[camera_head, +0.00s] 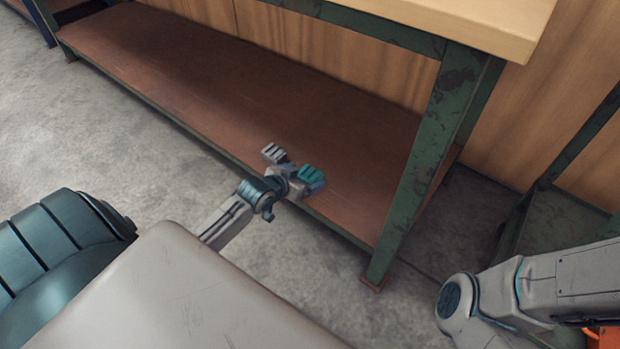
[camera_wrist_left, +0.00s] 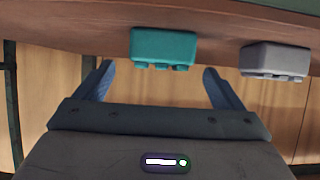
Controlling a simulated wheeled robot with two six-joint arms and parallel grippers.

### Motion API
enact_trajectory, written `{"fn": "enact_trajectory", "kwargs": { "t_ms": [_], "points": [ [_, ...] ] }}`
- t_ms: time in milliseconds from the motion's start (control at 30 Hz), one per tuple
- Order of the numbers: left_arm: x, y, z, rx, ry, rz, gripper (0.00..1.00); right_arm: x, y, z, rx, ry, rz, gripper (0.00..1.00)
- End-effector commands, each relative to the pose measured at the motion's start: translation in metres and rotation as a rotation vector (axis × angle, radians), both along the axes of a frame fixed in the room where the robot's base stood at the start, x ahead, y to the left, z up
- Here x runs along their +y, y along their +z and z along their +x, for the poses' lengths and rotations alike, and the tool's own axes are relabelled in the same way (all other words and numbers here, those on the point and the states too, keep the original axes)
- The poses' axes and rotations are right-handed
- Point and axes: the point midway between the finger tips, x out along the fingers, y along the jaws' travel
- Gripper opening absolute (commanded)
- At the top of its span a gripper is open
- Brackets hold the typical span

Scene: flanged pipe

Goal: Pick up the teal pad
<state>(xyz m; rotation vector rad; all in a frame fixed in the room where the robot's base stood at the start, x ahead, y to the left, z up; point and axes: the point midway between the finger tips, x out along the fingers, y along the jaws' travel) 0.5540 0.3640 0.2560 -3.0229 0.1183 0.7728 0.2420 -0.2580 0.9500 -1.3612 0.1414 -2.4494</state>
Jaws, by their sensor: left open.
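The teal pad (camera_head: 311,174) is a small ridged block at the front edge of the brown lower shelf. In the left wrist view the teal pad (camera_wrist_left: 163,46) shows between the lines of the two fingers, just beyond their tips. My left gripper (camera_head: 300,185) is at the shelf's front edge, close to the pad and partly in front of it. In the left wrist view my left gripper (camera_wrist_left: 157,70) has its blue fingers wide apart, with nothing between them. Whether a finger touches the pad is unclear. My right gripper is out of view.
A grey pad (camera_head: 273,152) of similar shape lies on the shelf (camera_head: 200,75), left of the teal one. A green table leg (camera_head: 420,165) stands to the right, and the wooden tabletop (camera_head: 480,22) overhangs. The shelf's left part is clear.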

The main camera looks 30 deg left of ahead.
Motion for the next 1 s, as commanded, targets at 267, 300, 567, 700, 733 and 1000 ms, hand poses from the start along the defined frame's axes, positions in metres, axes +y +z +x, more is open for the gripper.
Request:
{"fn": "enact_trajectory", "kwargs": {
  "t_ms": [267, 300, 567, 700, 733, 1000],
  "points": [
    [-0.001, -0.019, 0.029, -0.002, 0.0, -0.001, 0.9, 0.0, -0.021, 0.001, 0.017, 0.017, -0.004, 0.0],
    [-0.001, -0.02, 0.032, -0.002, 0.001, -0.002, 0.9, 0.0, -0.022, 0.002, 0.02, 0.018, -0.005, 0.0],
    [-0.002, -0.019, 0.035, 0.0, 0.0, 0.0, 0.9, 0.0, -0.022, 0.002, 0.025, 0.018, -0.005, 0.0],
    [-0.002, -0.019, 0.035, 0.0, 0.0, 0.0, 0.74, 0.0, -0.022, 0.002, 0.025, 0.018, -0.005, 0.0],
    [-0.002, -0.019, 0.035, 0.0, 0.0, 0.0, 0.68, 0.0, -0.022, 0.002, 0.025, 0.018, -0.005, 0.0],
    [-0.002, -0.019, 0.035, -0.001, 0.0, 0.0, 0.41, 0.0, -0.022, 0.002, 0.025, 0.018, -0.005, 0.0]
  ]
}}
